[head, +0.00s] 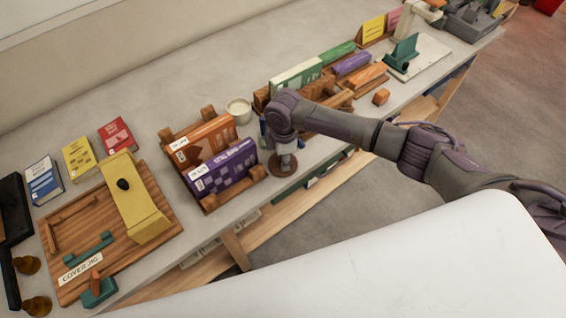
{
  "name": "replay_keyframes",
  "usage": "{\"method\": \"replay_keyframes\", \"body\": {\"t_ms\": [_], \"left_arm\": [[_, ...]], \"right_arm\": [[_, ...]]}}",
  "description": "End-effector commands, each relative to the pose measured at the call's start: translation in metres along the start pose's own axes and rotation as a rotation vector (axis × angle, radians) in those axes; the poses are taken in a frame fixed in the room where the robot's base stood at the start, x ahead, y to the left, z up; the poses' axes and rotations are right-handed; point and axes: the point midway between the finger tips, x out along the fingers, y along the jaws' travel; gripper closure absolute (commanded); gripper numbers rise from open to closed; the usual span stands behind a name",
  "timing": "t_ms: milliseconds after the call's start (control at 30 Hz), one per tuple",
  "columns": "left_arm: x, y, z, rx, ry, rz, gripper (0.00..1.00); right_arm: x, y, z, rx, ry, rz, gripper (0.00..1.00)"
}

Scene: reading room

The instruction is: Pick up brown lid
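The brown lid (274,168) is a round disc at the front edge of the counter, just right of the purple book. My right gripper (284,158) points down directly over it, and the wrist and grey end hide the lid's middle. I cannot tell whether the fingers are open or shut, or whether they touch the lid. An open cream jar (239,109) stands behind and to the left of the gripper. My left gripper is not in view.
A wooden rack (210,202) holding orange and purple books stands left of the gripper. A wooden cover jig board (77,229) lies further left. Green boxes, an orange block (381,97) and a white stand (432,57) are to the right. The counter's back strip is clear.

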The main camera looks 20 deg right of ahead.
Motion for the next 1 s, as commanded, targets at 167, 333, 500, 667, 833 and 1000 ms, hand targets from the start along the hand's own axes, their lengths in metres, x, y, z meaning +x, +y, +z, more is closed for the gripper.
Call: {"method": "replay_keyframes", "body": {"t_ms": [167,333,500,667,833,1000], "left_arm": [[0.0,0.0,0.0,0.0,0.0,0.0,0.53],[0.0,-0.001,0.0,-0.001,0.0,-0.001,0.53],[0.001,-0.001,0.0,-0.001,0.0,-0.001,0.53],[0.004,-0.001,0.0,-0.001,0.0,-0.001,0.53],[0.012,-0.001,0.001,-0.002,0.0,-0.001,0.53],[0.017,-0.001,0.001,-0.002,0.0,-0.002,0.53]], "right_arm": [[0.001,0.0,0.001,0.001,-0.001,-0.001,1.0],[0.001,0.0,0.001,0.001,-0.001,-0.001,1.0],[0.0,0.0,0.001,0.001,-0.002,-0.001,1.0],[-0.01,0.0,0.001,0.001,0.0,0.001,1.0],[-0.033,0.001,0.0,-0.001,0.001,0.004,1.0],[-0.032,-0.034,0.016,-0.001,-0.002,-0.002,1.0]]}}
